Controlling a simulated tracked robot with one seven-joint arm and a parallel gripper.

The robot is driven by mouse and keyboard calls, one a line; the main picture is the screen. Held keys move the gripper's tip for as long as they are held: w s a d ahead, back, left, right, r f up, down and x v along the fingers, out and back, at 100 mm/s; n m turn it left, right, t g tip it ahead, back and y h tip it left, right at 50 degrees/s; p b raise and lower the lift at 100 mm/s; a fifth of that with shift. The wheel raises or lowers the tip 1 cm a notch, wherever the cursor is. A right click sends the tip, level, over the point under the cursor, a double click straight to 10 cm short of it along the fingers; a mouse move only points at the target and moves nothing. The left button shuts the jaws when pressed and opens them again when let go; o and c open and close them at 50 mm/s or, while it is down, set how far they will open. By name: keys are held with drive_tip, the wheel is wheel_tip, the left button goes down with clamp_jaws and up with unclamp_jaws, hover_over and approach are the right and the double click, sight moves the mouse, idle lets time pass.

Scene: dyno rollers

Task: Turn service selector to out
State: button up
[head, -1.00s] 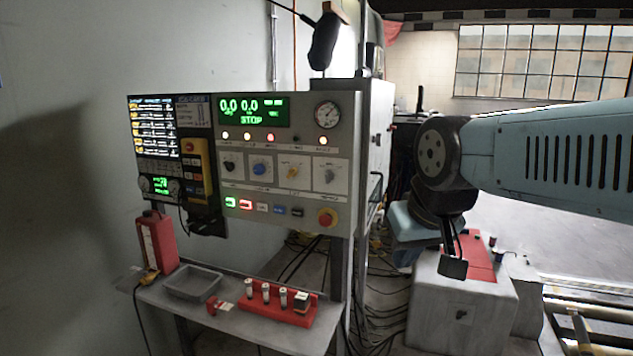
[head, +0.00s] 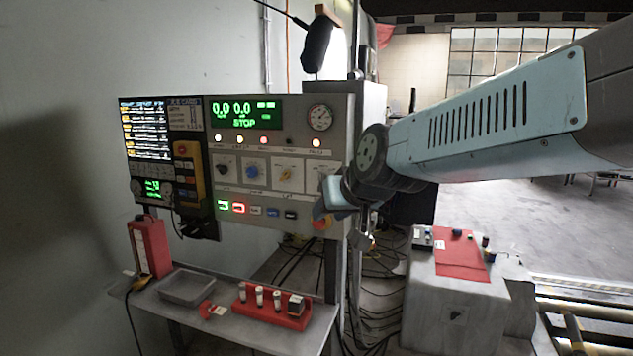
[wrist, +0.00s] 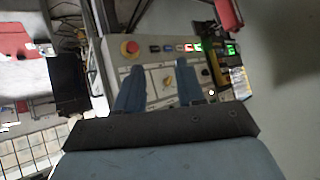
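The grey control panel (head: 330,135) has a row of four rotary selectors: a black one (head: 223,170), a blue one (head: 253,171), a yellow one (head: 286,174) and a fourth at the right, mostly hidden behind my gripper. Their labels are too small to read, so I cannot tell which is the service selector. My gripper (head: 322,205) is in front of the panel's lower right, its blue fingers toward the panel. In the wrist view my gripper (wrist: 159,68) is open, fingers apart, with the yellow selector (wrist: 168,81) showing between them. Contact is not visible.
A red emergency button (wrist: 130,48) on a yellow base is close to my fingers. A shelf (head: 225,330) below holds a grey tray (head: 187,301) and a red rack (head: 296,321). A dark device (head: 318,45) hangs above the panel. Cables lie on the floor at the right.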

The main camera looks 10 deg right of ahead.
drive_tip(key=w+a+r+m+t+h, duration=0.1)
drive_tip(key=w+a+t, duration=0.1)
drive_tip(key=w, duration=0.4)
drive_tip(key=w+a+r+m+t, duration=0.1)
drive_tip(key=w+a+t, duration=0.2)
drive_tip(key=w, duration=0.3)
drive_tip(key=m+h, duration=0.5)
drive_tip(key=h, duration=0.6)
approach(320, 179)
drive_tip(key=x, duration=0.9)
drive_tip(key=shift+w+d, duration=0.1)
drive_tip(key=shift+w, duration=0.05)
clamp_jaws()
